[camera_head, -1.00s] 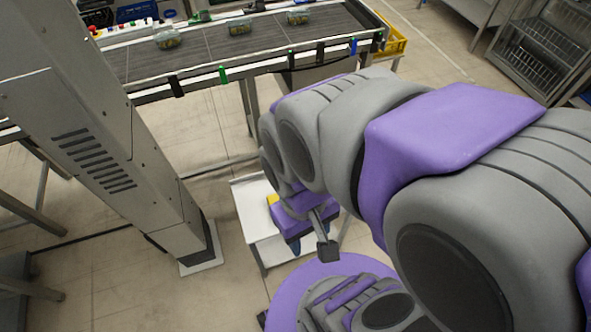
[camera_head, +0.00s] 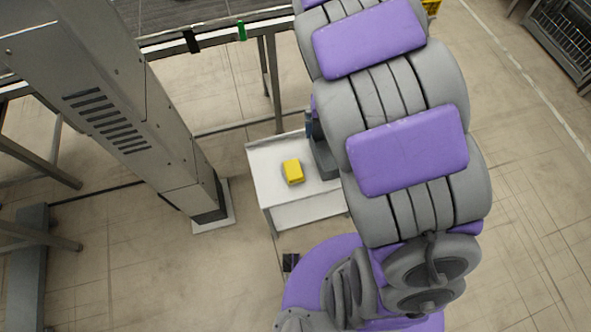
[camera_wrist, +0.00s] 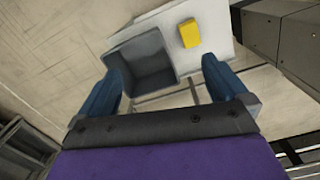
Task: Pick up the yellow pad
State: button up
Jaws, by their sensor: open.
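The yellow pad (camera_head: 293,172) lies on the white top of a small table (camera_head: 262,160) in the head view. In the wrist view the yellow pad (camera_wrist: 189,33) is near the top, right of a grey open bin (camera_wrist: 142,62) on the same table. My gripper (camera_wrist: 162,88) is open and empty, its two blue fingers spread, with the bin and table edge beyond them. The pad is apart from the fingers.
A grey metal column (camera_head: 150,120) stands left of the table. A conveyor frame (camera_head: 215,35) with legs runs behind it. A wire rack (camera_head: 560,40) is at the far right.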

jog(key=w+a+f+n, duration=0.1)
jog(key=w+a+f, duration=0.25)
jog(key=f, duration=0.25)
jog(key=w+a+f, duration=0.2)
jog(key=a+f, duration=0.2)
jog(key=f, duration=0.3)
jog(key=n+b, duration=0.1)
jog(key=b, duration=0.3)
send_over(294, 169)
jog(key=shift+t, duration=0.3)
jog(key=f, duration=1.9)
jog(key=shift+w+a+f, duration=0.1)
jog(key=shift+a+f, duration=0.4)
jog(key=shift+f, duration=0.35)
jog(key=f+b, duration=0.2)
jog(key=f, duration=0.2)
jog(key=shift+d+f+b, duration=0.25)
jog(key=shift+b, duration=0.15)
jog(key=shift+d+f, duration=0.15)
jog(key=shift+f, duration=0.15)
jog(key=shift+r, duration=0.1)
